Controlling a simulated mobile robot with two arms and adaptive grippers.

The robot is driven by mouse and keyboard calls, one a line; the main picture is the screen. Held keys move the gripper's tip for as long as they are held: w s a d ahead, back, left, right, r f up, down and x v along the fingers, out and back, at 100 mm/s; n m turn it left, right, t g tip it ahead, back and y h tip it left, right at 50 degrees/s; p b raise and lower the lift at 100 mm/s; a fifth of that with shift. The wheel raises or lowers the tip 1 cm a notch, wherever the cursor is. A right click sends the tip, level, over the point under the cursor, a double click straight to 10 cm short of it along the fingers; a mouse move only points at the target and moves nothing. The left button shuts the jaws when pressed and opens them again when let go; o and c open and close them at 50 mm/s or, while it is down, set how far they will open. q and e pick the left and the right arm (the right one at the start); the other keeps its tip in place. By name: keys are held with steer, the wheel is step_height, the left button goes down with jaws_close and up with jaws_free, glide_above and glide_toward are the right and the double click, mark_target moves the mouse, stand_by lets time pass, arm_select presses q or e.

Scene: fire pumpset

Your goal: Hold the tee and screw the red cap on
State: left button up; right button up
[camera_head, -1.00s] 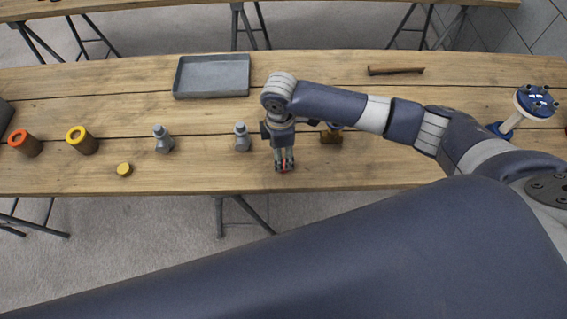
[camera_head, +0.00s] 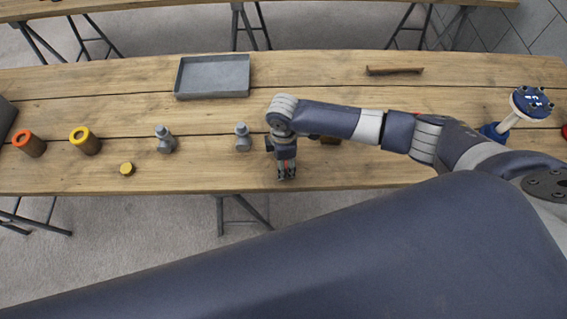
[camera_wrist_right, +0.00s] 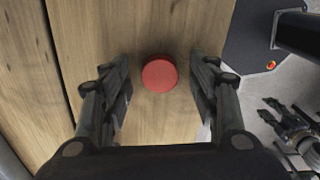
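The red cap (camera_wrist_right: 160,75) lies flat on the wooden table in the right wrist view. My right gripper (camera_wrist_right: 162,80) is open above it, with one finger on each side and a gap to the cap on both sides. In the head view my right gripper (camera_head: 286,174) points down near the table's front edge, and mostly hides the cap. Two grey pipe fittings that look like tees, one (camera_head: 242,137) just left of my right gripper and one (camera_head: 166,139) farther left, stand on the table. My left gripper (camera_wrist_right: 286,118) shows small at the right wrist view's edge, beyond the table.
A yellow cap (camera_head: 127,169), a yellow-topped cylinder (camera_head: 85,141) and an orange-topped cylinder (camera_head: 29,144) stand at left. A grey tray (camera_head: 212,77) and a brown bar (camera_head: 395,70) lie at the back. A blue flanged part (camera_head: 510,119) stands at right.

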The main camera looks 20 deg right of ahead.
steer(key=c, duration=0.9)
steer(key=shift+c, duration=0.2)
steer(key=shift+r, duration=0.1)
steer(key=shift+r+b, duration=0.35)
steer(key=shift+r, duration=0.35)
steer(key=shift+s+a+r+b, duration=0.15)
steer(key=shift+r+b, duration=0.1)
steer(key=shift+r, duration=0.2)
steer(key=shift+s+a+r+b, duration=0.15)
steer(key=shift+r+b, duration=0.1)
steer(key=shift+r, duration=0.2)
steer(key=s+a+r+b, duration=0.1)
steer(key=s+a+b, duration=0.2)
steer(key=s+a, duration=0.7)
steer(key=shift+s+a+r, duration=0.25)
steer(key=shift+a+r, duration=0.1)
steer(key=shift+a, duration=0.15)
